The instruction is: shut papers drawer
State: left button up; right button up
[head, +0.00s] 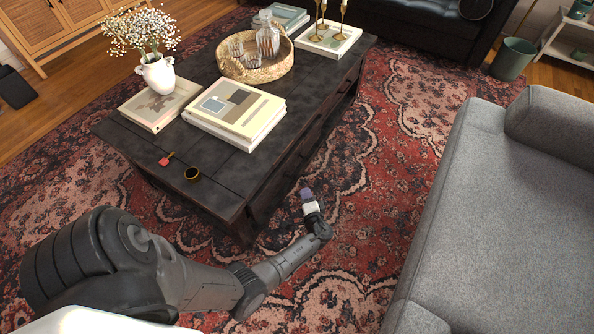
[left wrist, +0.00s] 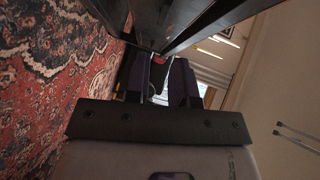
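The dark wooden coffee table (head: 222,165) has drawer fronts (head: 292,163) along its long side facing the sofa. I cannot tell from the head view which one is the papers drawer or how far it stands out; no papers show in it. My left gripper (head: 307,195) is low beside this side, over the rug, and appears apart from the fronts. In the left wrist view, its two dark purple fingers (left wrist: 165,80) have a gap between them and hold nothing visible. Dark table panels (left wrist: 185,25) fill the top there, with a narrow slot between them. My right gripper is not in view.
The grey sofa (head: 500,210) stands to the right, with a strip of patterned rug (head: 385,150) free between it and the table.

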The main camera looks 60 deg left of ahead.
pick_arm(q)
jog(key=b+x, duration=0.1)
jog(key=x, duration=0.3)
jog(key=b+x, duration=0.2)
jog(key=x, duration=0.3)
jog(key=b+x, duration=0.2)
jog(key=x, duration=0.2)
jog(key=shift+w+a+r, duration=0.3)
jog(key=shift+w+r, duration=0.05)
jog(key=shift+w, duration=0.15)
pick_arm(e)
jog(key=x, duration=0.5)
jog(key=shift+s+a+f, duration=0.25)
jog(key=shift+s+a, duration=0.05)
pick_arm(q)
jog(key=shift+s+d, duration=0.1)
jog(key=shift+s, duration=0.05)
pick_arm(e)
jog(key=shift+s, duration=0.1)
pick_arm(q)
grip_shut()
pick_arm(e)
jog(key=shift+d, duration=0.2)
